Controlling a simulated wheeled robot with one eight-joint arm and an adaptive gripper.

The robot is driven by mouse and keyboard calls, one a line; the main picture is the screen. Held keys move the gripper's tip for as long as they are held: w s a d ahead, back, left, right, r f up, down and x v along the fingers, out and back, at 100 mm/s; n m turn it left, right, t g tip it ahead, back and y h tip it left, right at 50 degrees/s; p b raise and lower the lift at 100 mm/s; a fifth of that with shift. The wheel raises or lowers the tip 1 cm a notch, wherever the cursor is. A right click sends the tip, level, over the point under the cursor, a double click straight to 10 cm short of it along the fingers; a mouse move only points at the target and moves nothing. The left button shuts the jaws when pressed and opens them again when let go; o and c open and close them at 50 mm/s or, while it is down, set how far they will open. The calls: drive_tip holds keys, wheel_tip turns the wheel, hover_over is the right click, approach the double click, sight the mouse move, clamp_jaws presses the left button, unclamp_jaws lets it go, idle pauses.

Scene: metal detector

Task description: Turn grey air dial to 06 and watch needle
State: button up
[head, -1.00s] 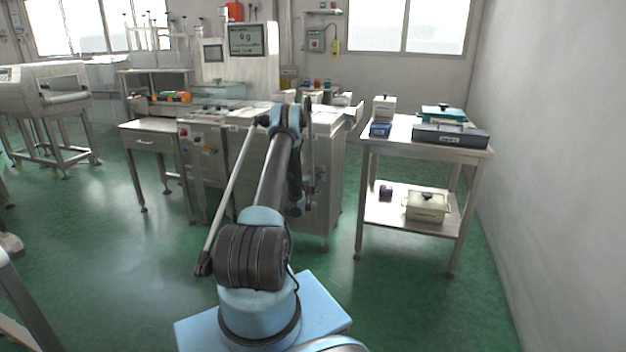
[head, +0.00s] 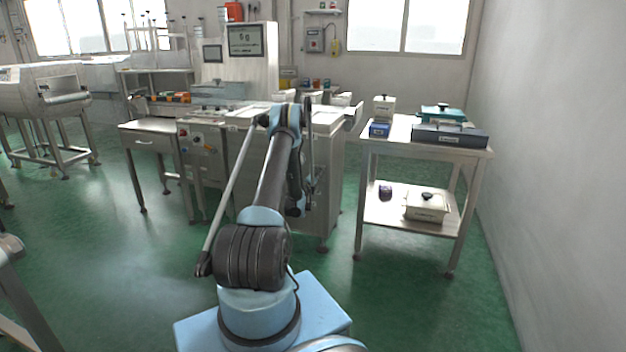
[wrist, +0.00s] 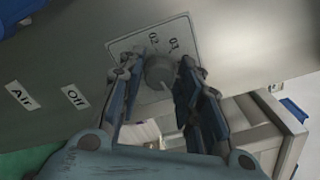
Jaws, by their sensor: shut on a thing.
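The grey dial (wrist: 160,71) is a round knob on a pale plate (wrist: 124,45) on the machine's panel. The digits 02 and 03 are readable on the plate; others are hidden by my fingers or out of view. My gripper (wrist: 159,73) has one finger on each side of the dial and is shut on it. No gauge needle can be made out. In the head view my arm reaches to the steel machine (head: 325,185), and the dial is hidden.
A steel side table (head: 370,147) with boxes on it stands right of the machine, with a lidded white box (head: 426,208) on its lower shelf. A display (head: 245,40) rises behind the machine. The green floor between them is clear.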

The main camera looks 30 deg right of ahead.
sight(317, 156)
drive_tip(key=shift+w+a, duration=0.1)
idle(0.5)
drive_tip(key=o, duration=1.1)
drive_tip(key=shift+o, duration=0.5)
wheel_tip(317, 156, up, 8)
drive_tip(key=shift+f, duration=0.25)
drive_tip(key=shift+r, duration=1.2)
drive_tip(key=shift+c, duration=0.6)
